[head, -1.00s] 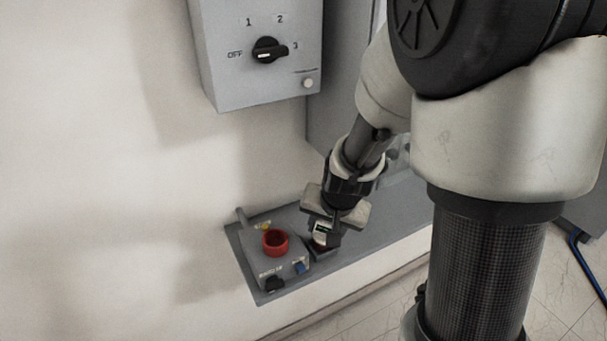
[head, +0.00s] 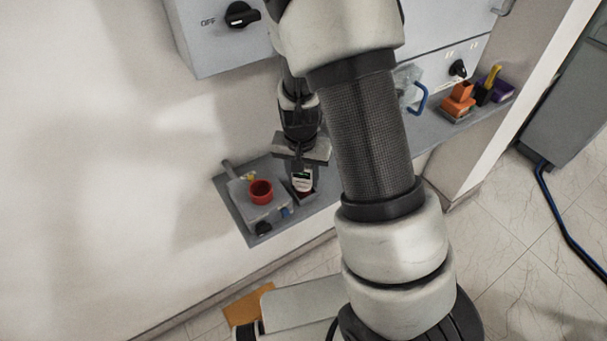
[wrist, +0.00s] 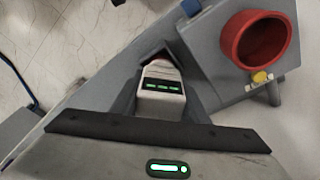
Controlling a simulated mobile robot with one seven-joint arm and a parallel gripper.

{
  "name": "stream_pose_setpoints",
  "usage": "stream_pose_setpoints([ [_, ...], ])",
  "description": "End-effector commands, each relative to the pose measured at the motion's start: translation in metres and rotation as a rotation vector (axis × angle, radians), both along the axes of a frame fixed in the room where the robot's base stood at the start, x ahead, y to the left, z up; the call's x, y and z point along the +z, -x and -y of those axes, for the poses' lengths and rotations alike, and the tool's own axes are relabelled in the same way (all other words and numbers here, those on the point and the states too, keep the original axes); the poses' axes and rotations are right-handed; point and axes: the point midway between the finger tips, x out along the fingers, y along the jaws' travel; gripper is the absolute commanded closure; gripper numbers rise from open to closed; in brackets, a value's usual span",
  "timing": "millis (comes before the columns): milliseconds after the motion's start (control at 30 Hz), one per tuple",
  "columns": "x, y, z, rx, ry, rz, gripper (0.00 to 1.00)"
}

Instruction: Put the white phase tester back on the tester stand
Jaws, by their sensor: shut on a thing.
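The white phase tester (head: 302,181) has a dark display with green marks and is in my gripper (head: 301,164), just right of the grey box with the red ring. In the wrist view the tester (wrist: 161,98) sits between the two dark fingers of my gripper (wrist: 160,108), which are shut on it. Its far, reddish end is at a small dark holder (wrist: 151,52), likely the tester stand, on the grey shelf. I cannot tell whether that end is seated in the holder or just above it.
The grey box (head: 240,190) with a red ring (head: 261,191) stands close left of the tester. A grey cabinet with a black knob (head: 242,14) hangs above. Orange, yellow and purple items (head: 462,92) stand farther right on the shelf.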

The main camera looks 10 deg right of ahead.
Motion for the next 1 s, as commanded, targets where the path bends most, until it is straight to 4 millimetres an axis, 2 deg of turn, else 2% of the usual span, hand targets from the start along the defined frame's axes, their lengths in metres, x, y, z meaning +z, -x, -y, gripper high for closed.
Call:
stream_pose_setpoints([
  [33,-0.001,0.0,0.0,0.0,0.0,0.0,0.54],
  [100,-0.001,0.0,0.0,0.0,0.0,0.0,0.43],
  [133,-0.001,0.0,0.0,0.0,0.0,0.0,0.41],
  [367,0.0,0.0,0.0,0.0,0.0,0.0,0.41],
  [533,0.009,0.0,-0.001,0.001,0.0,0.004,0.41],
  [1000,0.101,0.012,-0.007,0.002,-0.001,0.004,0.41],
])
